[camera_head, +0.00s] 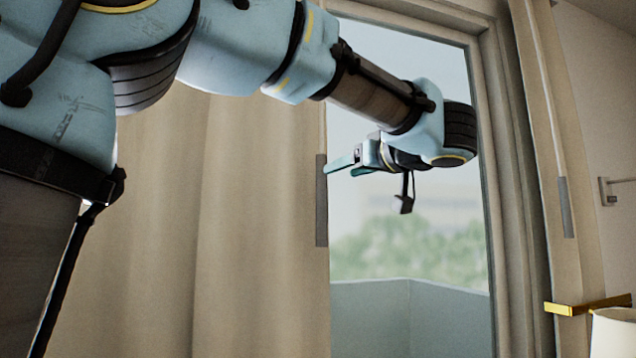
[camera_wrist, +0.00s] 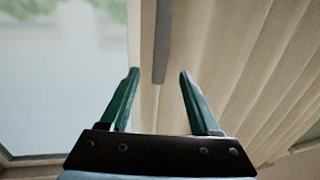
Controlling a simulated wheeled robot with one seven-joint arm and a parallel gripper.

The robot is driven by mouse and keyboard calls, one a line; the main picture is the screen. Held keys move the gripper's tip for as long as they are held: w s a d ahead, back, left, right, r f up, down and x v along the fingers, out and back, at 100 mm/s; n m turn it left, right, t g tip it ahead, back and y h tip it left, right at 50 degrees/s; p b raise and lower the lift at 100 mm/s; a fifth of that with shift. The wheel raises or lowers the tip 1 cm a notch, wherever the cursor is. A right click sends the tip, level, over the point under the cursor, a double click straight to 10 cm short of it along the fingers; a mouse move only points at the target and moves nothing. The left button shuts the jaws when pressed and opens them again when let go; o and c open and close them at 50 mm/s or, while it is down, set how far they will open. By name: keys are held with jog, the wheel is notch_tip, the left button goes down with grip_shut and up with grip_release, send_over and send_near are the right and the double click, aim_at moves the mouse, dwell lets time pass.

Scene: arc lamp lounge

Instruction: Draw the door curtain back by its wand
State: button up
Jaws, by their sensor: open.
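The beige door curtain (camera_head: 235,230) hangs in folds over the left part of the glass door. Its wand has a thin pale rod and a dark grey grip (camera_head: 321,200) at the curtain's right edge, hanging upright. My gripper (camera_head: 340,168) reaches in from the right at the height of the grip's upper part, with teal fingers apart. In the wrist view the grip (camera_wrist: 161,45) shows between and ahead of the open fingertips (camera_wrist: 159,77), against the curtain (camera_wrist: 240,60). Nothing is held. I cannot tell the exact gap from fingertips to grip.
The door glass (camera_head: 400,235) is uncovered right of the curtain. A narrow beige curtain with another grey wand grip (camera_head: 565,207) hangs right of the door frame (camera_head: 500,150). A brass bar (camera_head: 575,308) and a pale lampshade (camera_head: 612,335) stand at the lower right.

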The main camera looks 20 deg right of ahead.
aim_at(325, 177)
jog(key=w, duration=0.3)
jog(key=w+p, duration=0.1)
jog(key=w, duration=0.2)
jog(key=w+p, duration=0.1)
jog(key=w, duration=0.3)
jog(key=shift+a, duration=0.4)
grip_shut()
dwell(0.9)
